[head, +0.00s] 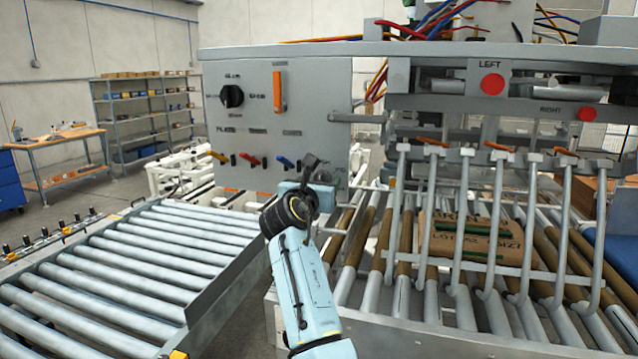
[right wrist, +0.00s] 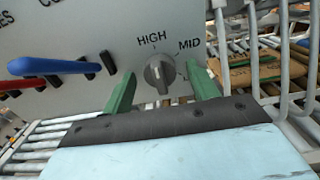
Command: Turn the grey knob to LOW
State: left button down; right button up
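The grey knob (right wrist: 158,73) sits on the panel in the right wrist view. The label HIGH (right wrist: 152,39) is above it and MID (right wrist: 189,44) is at its upper right. Its ridge stands roughly upright, toward HIGH. The LOW label cannot be read; a finger covers the panel at lower right. My right gripper (right wrist: 163,91) is open, with one green finger on each side of the knob and a gap to it on both sides. My left gripper is not in view.
The panel (head: 300,145) also carries a black knob (head: 232,96), an orange handle (head: 279,92) and red, blue and yellow levers, the blue one (right wrist: 55,67) left of my fingers. Roller conveyors (head: 150,260) lie left, and bent metal bars (head: 497,220) stand right over a carton (head: 470,236).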

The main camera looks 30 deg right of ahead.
jog(key=c, duration=0.9)
jog(key=shift+c, duration=0.2)
jog(key=shift+f+m+b, duration=0.1)
jog(key=shift+m+b, duration=3.25)
jog(key=shift+m, duration=8.55)
